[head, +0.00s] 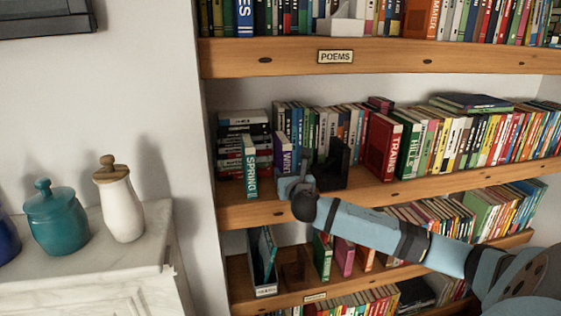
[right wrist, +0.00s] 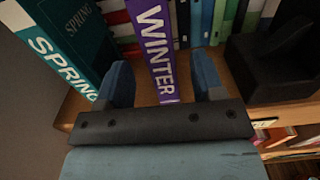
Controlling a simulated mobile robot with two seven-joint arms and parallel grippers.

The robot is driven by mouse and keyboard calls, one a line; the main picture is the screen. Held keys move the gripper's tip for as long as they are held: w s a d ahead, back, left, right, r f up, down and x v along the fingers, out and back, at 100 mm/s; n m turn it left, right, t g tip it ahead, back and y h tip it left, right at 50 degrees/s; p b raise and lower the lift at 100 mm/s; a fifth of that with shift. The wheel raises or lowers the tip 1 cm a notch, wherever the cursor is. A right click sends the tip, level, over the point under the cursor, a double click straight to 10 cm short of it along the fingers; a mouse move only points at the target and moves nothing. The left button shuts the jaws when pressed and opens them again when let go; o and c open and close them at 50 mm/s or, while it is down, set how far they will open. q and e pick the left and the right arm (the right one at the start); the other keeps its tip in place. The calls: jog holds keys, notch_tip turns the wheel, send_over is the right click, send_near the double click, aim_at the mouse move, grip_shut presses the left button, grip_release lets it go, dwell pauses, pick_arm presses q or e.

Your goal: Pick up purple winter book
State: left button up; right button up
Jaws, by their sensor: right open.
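The purple winter book (head: 281,154) stands upright on the middle shelf, with white lettering on its spine. It also shows in the right wrist view (right wrist: 156,48), with the spine facing the camera. My right gripper (head: 290,187) is at the shelf front, by the book's lower end. In the right wrist view my right gripper (right wrist: 162,82) is open, with one blue finger on each side of the spine. My left gripper is in neither view.
The teal Spring book (head: 250,167) stands just left of the purple book. A black holder (head: 334,165) stands to its right, and the red Trains book (head: 381,147) is further right. The shelf above (head: 380,58) bears a Poems label. Jars stand on the marble mantel (head: 150,259) at left.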

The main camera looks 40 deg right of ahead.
jog(key=shift+f+p+x, duration=0.15)
jog(key=shift+p+x, duration=0.2)
jog(key=shift+x, duration=1.2)
jog(key=shift+f+p+x, duration=0.1)
jog(key=shift+p+x, duration=0.2)
jog(key=shift+x, duration=1.3)
jog(key=shift+s, duration=0.1)
jog(key=shift+c, duration=0.4)
jog(key=shift+r, duration=0.1)
grip_shut()
